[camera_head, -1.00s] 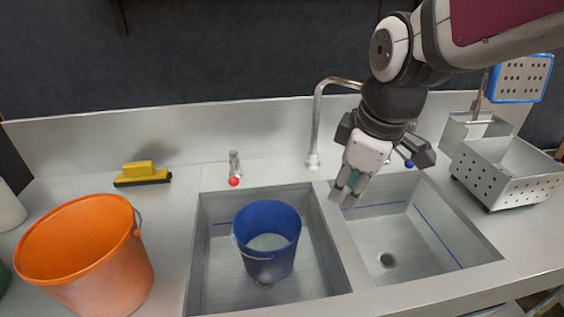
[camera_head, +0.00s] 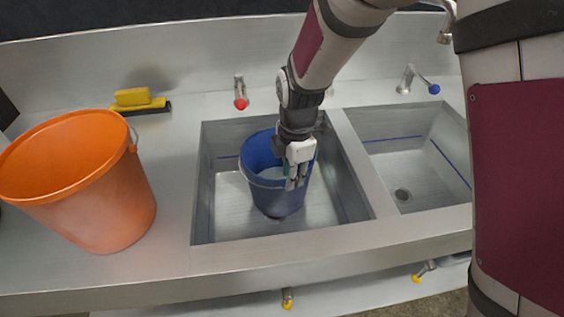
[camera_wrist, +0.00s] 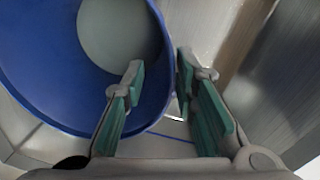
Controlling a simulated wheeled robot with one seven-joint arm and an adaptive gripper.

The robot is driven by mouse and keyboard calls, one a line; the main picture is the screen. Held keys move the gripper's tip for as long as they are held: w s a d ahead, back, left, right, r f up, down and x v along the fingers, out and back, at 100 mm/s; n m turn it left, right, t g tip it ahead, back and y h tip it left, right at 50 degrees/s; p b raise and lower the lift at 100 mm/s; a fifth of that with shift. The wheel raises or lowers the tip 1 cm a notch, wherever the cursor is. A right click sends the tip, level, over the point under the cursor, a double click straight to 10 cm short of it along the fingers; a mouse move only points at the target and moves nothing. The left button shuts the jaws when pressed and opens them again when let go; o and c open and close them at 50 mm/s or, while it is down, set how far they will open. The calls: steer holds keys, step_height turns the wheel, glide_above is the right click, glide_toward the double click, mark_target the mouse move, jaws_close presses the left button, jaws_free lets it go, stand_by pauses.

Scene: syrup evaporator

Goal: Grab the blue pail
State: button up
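The blue pail (camera_head: 272,198) stands upright in the left sink basin, with its open mouth up. My gripper (camera_head: 297,180) is at the pail's right side in the head view. In the wrist view the pail (camera_wrist: 45,70) fills the left side. There my gripper (camera_wrist: 160,68) is open, with one green-padded finger over the pail's inside and the other outside its wall. The rim passes between the two fingers, with a gap visible beside it. Part of the pail's right side is hidden by my gripper in the head view.
The right basin (camera_head: 425,165) is empty. A large orange bucket (camera_head: 105,205) stands on the counter at left, with a yellow brush (camera_head: 138,102) behind it. A red-knobbed tap (camera_head: 240,92) is behind the left basin.

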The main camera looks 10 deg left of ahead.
mark_target(291, 193)
step_height(291, 193, down, 8)
steer(key=shift+d+r+b, duration=0.1)
steer(key=shift+r+b, duration=0.1)
steer(key=shift+b, duration=0.15)
jaws_close()
steer(key=shift+w, duration=0.1)
